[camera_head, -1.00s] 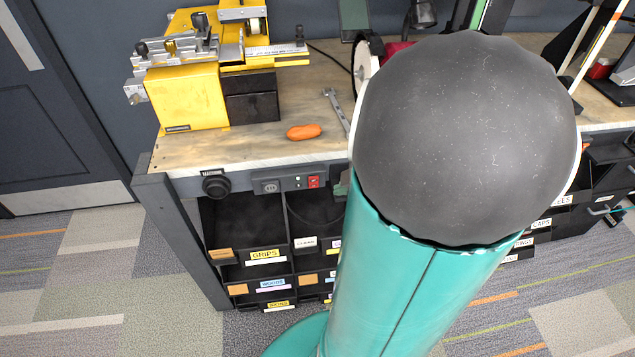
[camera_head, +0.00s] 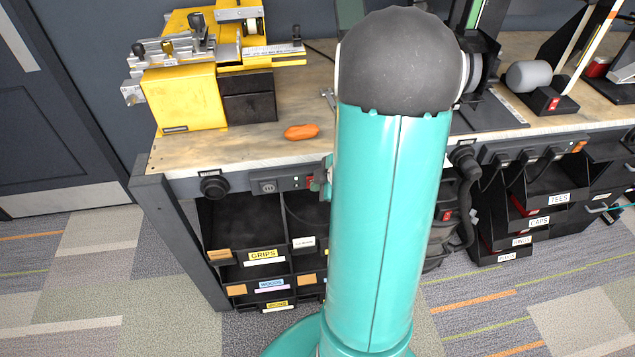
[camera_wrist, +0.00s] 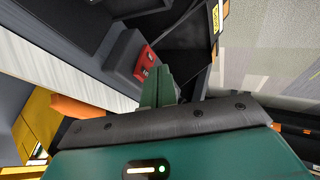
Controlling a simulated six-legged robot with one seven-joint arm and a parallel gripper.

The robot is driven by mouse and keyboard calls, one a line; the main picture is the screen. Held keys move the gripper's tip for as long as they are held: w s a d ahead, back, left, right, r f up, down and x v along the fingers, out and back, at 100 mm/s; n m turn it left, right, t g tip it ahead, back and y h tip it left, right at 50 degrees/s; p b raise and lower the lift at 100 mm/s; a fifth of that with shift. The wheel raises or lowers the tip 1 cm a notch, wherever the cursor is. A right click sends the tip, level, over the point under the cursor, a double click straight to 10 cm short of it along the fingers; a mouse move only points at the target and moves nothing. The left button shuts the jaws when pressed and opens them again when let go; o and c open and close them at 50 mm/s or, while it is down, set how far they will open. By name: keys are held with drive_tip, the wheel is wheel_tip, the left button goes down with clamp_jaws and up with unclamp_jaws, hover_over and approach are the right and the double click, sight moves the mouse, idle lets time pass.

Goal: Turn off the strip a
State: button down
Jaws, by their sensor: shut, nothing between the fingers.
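A dark power strip (camera_head: 283,184) is mounted along the front edge of the bench at left, with a socket and a red switch (camera_head: 310,182). Its right end is hidden behind my arm. In the wrist view the strip (camera_wrist: 122,58) runs diagonally and its red rocker switch (camera_wrist: 146,62) shows white marks. My gripper (camera_wrist: 160,76) is shut and empty, its green fingertips just beside the switch; I cannot tell whether they touch it. In the head view only a sliver of my gripper (camera_head: 319,186) shows at the switch. No letter is readable on the strip.
A second strip (camera_head: 530,149) with plugs and an orange switch is on the bench front at right. A yellow machine (camera_head: 187,95) and an orange object (camera_head: 301,132) are on the bench (camera_head: 235,145). Labelled bins (camera_head: 262,240) sit below.

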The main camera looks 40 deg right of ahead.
drive_tip(key=shift+w+d, duration=0.2)
drive_tip(key=shift+w, duration=0.1)
drive_tip(key=shift+w+d+r, duration=0.15)
drive_tip(key=shift+w, duration=0.1)
drive_tip(key=shift+r, duration=0.15)
drive_tip(key=shift+r, duration=0.65)
idle(0.3)
